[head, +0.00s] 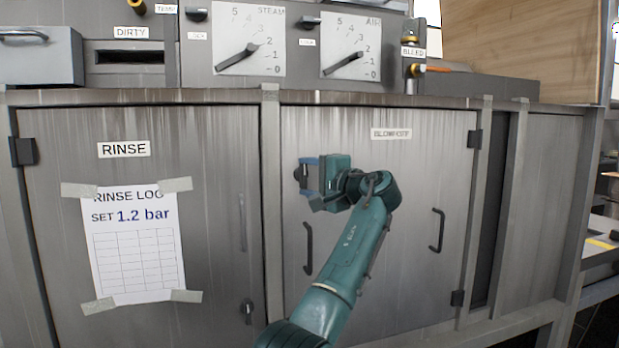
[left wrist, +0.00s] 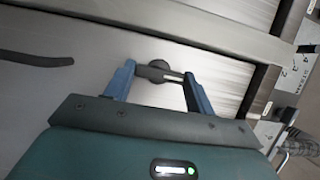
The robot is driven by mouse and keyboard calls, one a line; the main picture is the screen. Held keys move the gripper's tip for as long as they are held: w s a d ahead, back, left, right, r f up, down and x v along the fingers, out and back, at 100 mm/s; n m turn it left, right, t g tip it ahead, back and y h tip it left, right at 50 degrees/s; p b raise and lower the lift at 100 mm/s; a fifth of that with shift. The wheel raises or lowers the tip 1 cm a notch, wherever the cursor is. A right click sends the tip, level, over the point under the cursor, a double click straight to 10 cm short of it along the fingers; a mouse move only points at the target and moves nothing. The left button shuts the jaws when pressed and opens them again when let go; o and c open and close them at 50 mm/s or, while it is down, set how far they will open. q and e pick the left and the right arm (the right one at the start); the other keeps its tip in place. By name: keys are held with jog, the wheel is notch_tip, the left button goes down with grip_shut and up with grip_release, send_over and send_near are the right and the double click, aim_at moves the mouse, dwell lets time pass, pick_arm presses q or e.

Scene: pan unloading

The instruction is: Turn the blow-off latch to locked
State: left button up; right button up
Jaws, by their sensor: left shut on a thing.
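The blow-off latch (head: 299,174) is a small dark turning piece near the upper left edge of the door labelled BLOWOFF (head: 400,270). In the left wrist view the latch (left wrist: 153,71) shows as a round dark hub with a short bar lying between the fingertips. My left gripper (head: 308,177) is at the latch, its blue fingers shut on it; the same gripper (left wrist: 160,76) fills the lower part of the left wrist view. The gripper hides part of the latch in the head view. My right gripper is in neither view.
The BLOWOFF door has dark handles at left (head: 308,248) and right (head: 437,230). The RINSE door (head: 60,240) to the left bears a paper log (head: 133,245) and a similar small latch (head: 247,311) low down. STEAM (head: 250,40) and AIR (head: 350,45) dials are above.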

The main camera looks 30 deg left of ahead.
pick_arm(q)
jog(key=o, duration=0.7)
jog(key=shift+o, duration=1.4)
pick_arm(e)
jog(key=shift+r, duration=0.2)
pick_arm(q)
jog(key=shift+d, duration=0.1)
jog(key=shift+d, duration=0.25)
jog(key=b+v, duration=0.2)
jog(key=v, duration=1)
jog(key=shift+s+d+b, duration=0.2)
jog(key=shift+d+b, duration=0.1)
jog(key=shift+b, duration=0.05)
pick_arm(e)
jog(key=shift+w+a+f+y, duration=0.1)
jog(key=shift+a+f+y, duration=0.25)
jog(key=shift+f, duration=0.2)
pick_arm(q)
jog(key=shift+r, duration=0.1)
